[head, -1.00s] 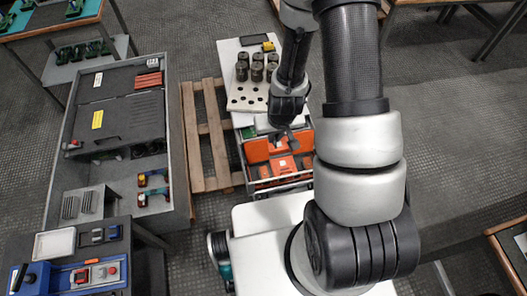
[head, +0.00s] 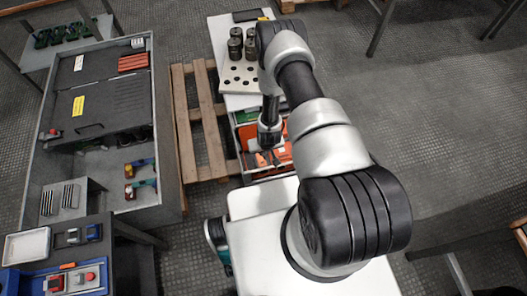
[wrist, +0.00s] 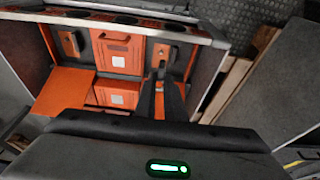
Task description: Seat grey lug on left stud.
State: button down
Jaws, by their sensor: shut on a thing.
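My gripper (wrist: 160,82) reaches over the orange-fitted bay of the cart in the wrist view. Its two dark fingers are shut on what looks like the grey lug (wrist: 160,67), small and mostly hidden at the fingertips. Behind the tips is a copper-coloured plate with a dark stud (wrist: 166,53). A similar plate with a dark stud (wrist: 71,42) stands to the left, apart from the gripper. I cannot tell whether the lug touches anything. In the head view my gripper (head: 268,158) is above the near end of the bay, and the lug cannot be made out.
Orange boxes (wrist: 117,50) with white labels stand between the plates, inside the bay's side walls. A perforated white tray with dark cylinders (head: 236,48) sits on the cart's far end. A wooden pallet (head: 203,120) and a grey workbench (head: 165,170) are at left.

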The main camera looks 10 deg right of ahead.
jog(key=b, duration=0.7)
send_over(263, 166)
jog(key=shift+s+f, duration=0.2)
jog(key=shift+f, duration=2.65)
jog(key=shift+s+f, duration=0.15)
jog(key=shift+f, duration=2.65)
jog(key=shift+s+b, duration=0.1)
jog(key=shift+b, duration=0.45)
jog(key=shift+f+b, duration=0.7)
jog(key=shift+b, duration=0.15)
jog(key=c, duration=1.8)
grip_release()
jog(key=shift+o, duration=0.2)
jog(key=shift+r, duration=0.15)
jog(key=p+v, duration=0.4)
jog(key=v, duration=1.3)
jog(key=shift+d+r, duration=0.15)
